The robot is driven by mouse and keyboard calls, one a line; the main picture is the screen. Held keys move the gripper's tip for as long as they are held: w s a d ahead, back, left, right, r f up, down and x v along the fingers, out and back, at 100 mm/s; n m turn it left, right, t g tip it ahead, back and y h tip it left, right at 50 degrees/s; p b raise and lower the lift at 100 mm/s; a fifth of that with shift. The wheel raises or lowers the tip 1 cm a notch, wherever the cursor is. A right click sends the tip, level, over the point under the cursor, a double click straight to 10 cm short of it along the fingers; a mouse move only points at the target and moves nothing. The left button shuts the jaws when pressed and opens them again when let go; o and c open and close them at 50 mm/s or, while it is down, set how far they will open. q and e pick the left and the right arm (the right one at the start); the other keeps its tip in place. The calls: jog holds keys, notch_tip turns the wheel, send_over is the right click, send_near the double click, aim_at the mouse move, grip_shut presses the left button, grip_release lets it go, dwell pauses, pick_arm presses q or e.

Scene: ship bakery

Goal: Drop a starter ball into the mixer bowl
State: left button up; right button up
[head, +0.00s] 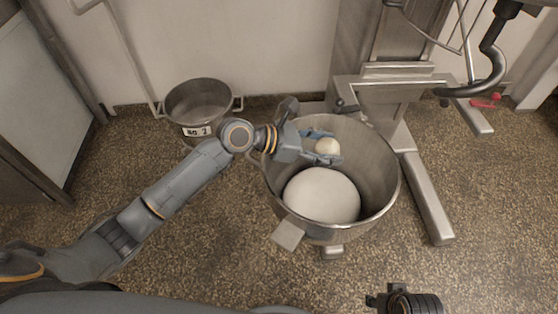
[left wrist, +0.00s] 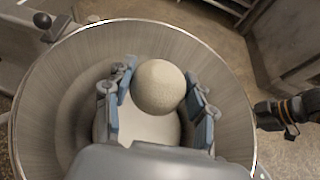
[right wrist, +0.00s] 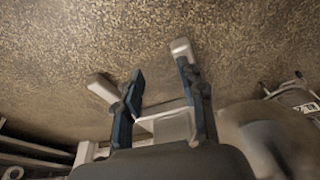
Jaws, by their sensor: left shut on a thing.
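My left gripper (head: 322,148) is inside the mouth of the steel mixer bowl (head: 383,165), shut on a small pale starter ball (head: 328,146). In the left wrist view the ball (left wrist: 160,87) sits between the two blue fingers. A large smooth white dough mass (head: 321,196) lies in the bowl below; the ball appears held above it, though the exact gap cannot be told. My right gripper (right wrist: 162,70) is open and empty, fingers apart over the floor. My right wrist shows at the bottom edge of the head view.
A steel pot labelled No. 2 (head: 198,100) stands by the wall, left of the bowl. The mixer stand (head: 385,98) is behind and right, with its hook (head: 490,75) raised off to the right. The speckled floor is clear at the front right.

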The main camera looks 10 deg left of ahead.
pick_arm(q)
jog(key=shift+f+b, duration=1.4)
jog(key=shift+b, duration=0.8)
pick_arm(e)
notch_tip(320, 180, up, 6)
jog(key=w+t, duration=0.1)
jog(key=t, duration=0.1)
jog(key=shift+a+r, duration=0.2)
pick_arm(q)
jog(key=o, duration=1.3)
jog(key=v, duration=1.2)
jog(key=shift+a, duration=0.15)
pick_arm(e)
jog(key=shift+a+f, duration=0.1)
